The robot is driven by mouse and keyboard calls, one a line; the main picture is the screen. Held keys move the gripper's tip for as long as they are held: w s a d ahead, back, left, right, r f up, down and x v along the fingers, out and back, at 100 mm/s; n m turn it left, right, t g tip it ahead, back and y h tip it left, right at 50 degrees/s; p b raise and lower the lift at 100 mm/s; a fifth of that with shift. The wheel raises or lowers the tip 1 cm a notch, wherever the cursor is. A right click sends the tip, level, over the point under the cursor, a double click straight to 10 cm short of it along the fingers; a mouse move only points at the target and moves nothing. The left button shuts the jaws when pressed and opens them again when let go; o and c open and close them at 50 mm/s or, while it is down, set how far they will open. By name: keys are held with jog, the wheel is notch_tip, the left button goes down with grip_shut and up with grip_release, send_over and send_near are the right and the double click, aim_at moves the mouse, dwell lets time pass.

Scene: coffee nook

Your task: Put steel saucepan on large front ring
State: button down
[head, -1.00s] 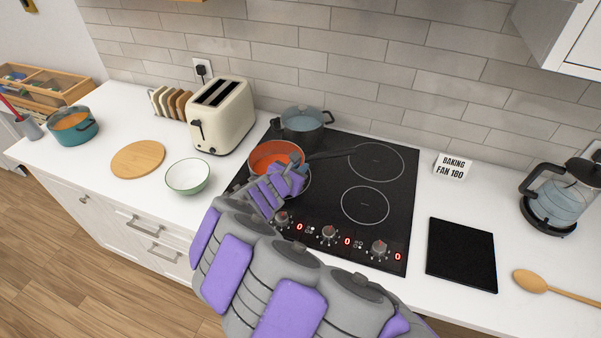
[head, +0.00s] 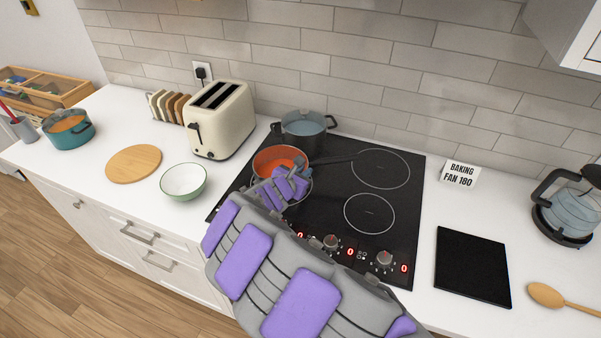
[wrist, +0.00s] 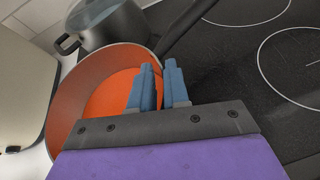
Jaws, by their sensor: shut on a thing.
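An orange-lined pan (head: 268,160) with a long dark handle (head: 335,158) is over the front left ring (head: 308,190) of the black hob. I cannot tell whether its base touches the glass. No plainly steel-coloured saucepan shows. My gripper (head: 292,172) is at the pan's right side. In the wrist view its blue fingers (wrist: 160,85) are close together on the rim of the pan (wrist: 85,95), beside the handle root. The fingers and arm hide part of the pan and most of the front left ring.
A grey lidded pot (head: 303,128) stands close behind the pan. The toaster (head: 222,122) and a white bowl (head: 183,182) are to the left. The front right ring (head: 369,213) and rear right ring (head: 381,168) are mostly clear; the handle reaches toward the rear one.

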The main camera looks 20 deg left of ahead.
jog(key=shift+w+d+r, duration=0.1)
jog(key=shift+d+r, duration=0.1)
jog(key=shift+d, duration=0.1)
jog(key=shift+f, duration=0.1)
jog(key=c, duration=1.1)
grip_release()
jog(key=shift+a+f, duration=0.2)
jog(key=shift+a, duration=0.4)
jog(key=shift+d+r, duration=0.15)
jog(key=shift+d, duration=0.15)
jog(key=shift+s+r, duration=0.15)
jog(key=shift+s, duration=0.05)
jog(key=p+v, duration=0.3)
jog(key=v, duration=0.8)
jog(key=shift+s, duration=0.35)
jog(key=shift+a, duration=0.15)
